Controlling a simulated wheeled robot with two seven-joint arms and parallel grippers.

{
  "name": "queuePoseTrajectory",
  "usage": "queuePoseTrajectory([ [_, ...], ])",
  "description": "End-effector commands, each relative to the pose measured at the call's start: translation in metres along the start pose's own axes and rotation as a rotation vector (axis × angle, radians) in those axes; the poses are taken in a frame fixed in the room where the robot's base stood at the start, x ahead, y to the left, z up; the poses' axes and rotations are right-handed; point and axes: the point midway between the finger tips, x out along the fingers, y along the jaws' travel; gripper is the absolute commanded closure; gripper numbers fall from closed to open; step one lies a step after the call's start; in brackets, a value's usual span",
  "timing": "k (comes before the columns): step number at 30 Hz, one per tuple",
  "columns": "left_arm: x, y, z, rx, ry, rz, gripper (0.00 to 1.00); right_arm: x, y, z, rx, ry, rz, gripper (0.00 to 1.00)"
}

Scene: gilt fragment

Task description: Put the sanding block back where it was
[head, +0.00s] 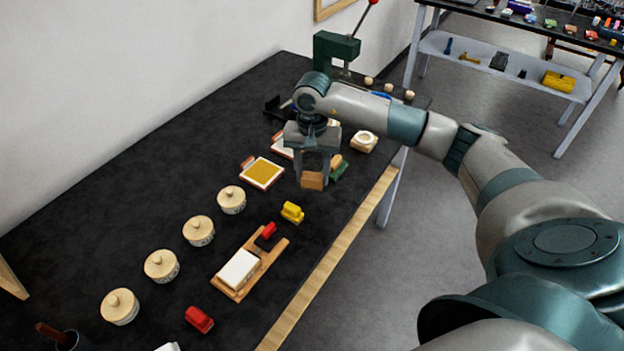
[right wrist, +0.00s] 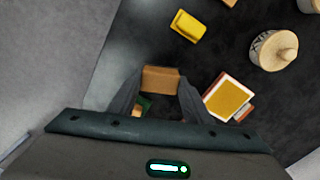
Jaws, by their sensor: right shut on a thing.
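My right gripper (head: 313,168) points down over the black table and is shut on a brown box-shaped block (head: 312,181), which looks like the sanding block. In the right wrist view the block (right wrist: 160,79) sits between the two fingertips. It seems to be held above the table, though its exact height is hard to judge. A green thing (head: 339,172) lies just right of the block, partly hidden by the gripper. My left gripper is not in view.
A tray with an ochre pad (head: 262,173) lies left of the gripper. A yellow block (head: 292,212) stands nearer, beside a wooden board (head: 276,254) with a white block. Several lidded jars (head: 198,231) line the left. A green press (head: 336,48) stands at the back.

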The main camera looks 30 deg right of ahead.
Motion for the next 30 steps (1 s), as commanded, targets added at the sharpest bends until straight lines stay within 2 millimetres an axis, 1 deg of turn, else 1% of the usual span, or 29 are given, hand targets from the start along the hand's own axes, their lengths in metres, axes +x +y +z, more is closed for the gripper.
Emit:
queuePoseTrajectory([
  [11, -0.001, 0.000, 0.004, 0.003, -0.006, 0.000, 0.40, 0.002, -0.001, 0.000, -0.001, -0.001, 0.000, 0.76],
  [14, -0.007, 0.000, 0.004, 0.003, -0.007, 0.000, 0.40, 0.008, -0.001, 0.001, -0.001, -0.003, 0.001, 0.76],
  [19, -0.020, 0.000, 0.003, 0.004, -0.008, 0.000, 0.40, 0.027, -0.001, 0.001, 0.001, -0.003, 0.002, 0.76],
  [22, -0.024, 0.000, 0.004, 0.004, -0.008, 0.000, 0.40, 0.037, -0.001, 0.001, -0.001, -0.002, 0.001, 0.76],
  [25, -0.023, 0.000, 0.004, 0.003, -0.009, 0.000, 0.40, 0.041, -0.001, 0.000, -0.001, 0.000, 0.000, 0.76],
  [30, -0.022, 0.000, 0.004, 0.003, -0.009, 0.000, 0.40, 0.041, -0.001, 0.000, -0.001, 0.000, 0.000, 0.76],
])
